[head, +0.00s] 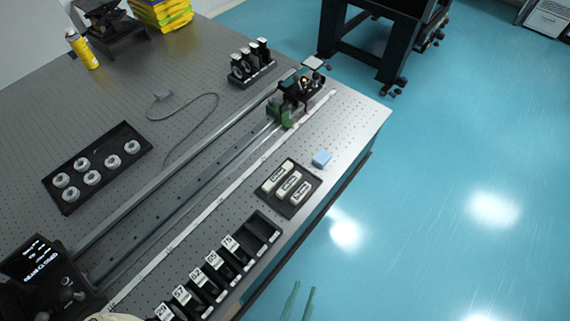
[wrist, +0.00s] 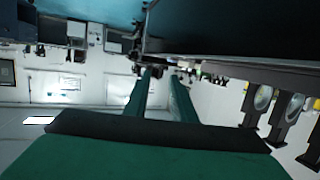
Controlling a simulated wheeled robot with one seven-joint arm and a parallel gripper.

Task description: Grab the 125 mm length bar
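Three short pale bars with dark labels (head: 287,184) lie side by side in a small black tray near the table's right edge. Their label text is too small to read, so I cannot tell which, if any, is the 125 mm length bar. My gripper (head: 302,289) shows as two green fingers at the bottom of the head view, beyond the table's edge, in front of the tray. In the wrist view my gripper (wrist: 162,76) has its fingers apart with nothing between them. No length bar shows clearly in the wrist view.
A black rack with numbered slots (head: 219,264) runs along the near table edge. A long rail (head: 180,187) with a green-based carriage (head: 285,112) crosses the table (head: 110,95). The blue floor (head: 450,170) at right is clear.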

